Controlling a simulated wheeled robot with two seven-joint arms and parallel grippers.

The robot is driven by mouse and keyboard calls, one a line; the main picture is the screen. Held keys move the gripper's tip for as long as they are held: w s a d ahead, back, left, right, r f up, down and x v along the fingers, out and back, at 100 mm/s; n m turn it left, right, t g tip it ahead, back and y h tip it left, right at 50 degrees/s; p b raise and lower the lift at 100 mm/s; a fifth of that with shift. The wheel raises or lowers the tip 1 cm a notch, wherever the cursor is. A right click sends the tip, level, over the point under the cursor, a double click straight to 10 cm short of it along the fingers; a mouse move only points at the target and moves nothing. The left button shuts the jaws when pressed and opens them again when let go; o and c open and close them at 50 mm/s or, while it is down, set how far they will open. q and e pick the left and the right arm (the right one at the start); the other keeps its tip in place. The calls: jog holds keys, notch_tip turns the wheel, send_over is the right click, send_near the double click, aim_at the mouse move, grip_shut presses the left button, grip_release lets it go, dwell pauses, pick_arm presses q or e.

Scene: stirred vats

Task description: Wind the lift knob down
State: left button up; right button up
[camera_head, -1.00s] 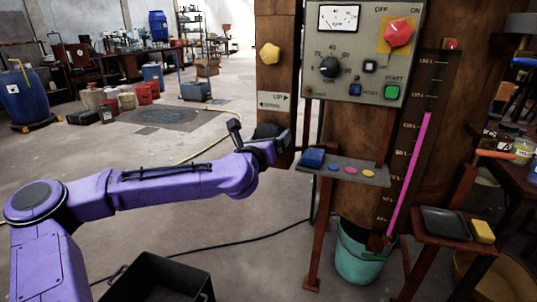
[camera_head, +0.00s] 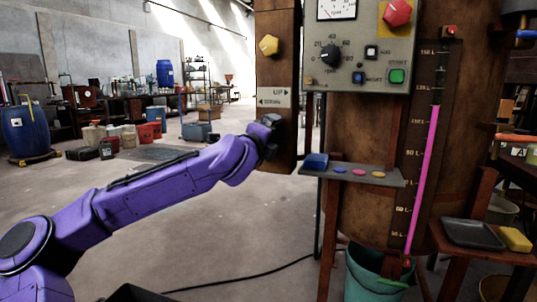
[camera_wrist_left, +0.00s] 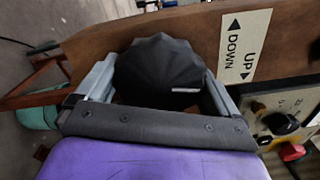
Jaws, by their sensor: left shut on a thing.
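The lift knob is a dark, ribbed, round knob, seen in the left wrist view (camera_wrist_left: 160,72) beside a white plate marked UP and DOWN with arrows (camera_wrist_left: 244,46). My left gripper (camera_wrist_left: 158,85) is shut on the knob, one grey finger on each side. A small pale mark shows near the knob's right edge. In the head view my left gripper (camera_head: 268,134) is at the brown post, just below the UP plate (camera_head: 274,98), and mostly hides the knob. My right gripper is in neither view.
A yellow knob (camera_head: 269,45) sits above the plate. A grey control panel (camera_head: 345,68) stands to the right, with a small shelf (camera_head: 385,178) holding coloured pieces below it. A green bucket (camera_head: 365,275) stands under the vat.

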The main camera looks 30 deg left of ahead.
pick_arm(q)
jog(key=shift+a+f+n+b, duration=0.1)
jog(key=shift+n+b, duration=0.8)
jog(key=shift+b, duration=0.05)
jog(key=shift+n+b, duration=0.4)
jog(key=shift+r, duration=0.2)
jog(key=o, duration=0.7)
jog(key=shift+c, duration=0.2)
jog(key=shift+a, duration=0.1)
jog(key=shift+s, duration=0.1)
jog(key=v, duration=1)
jog(key=shift+s, duration=0.2)
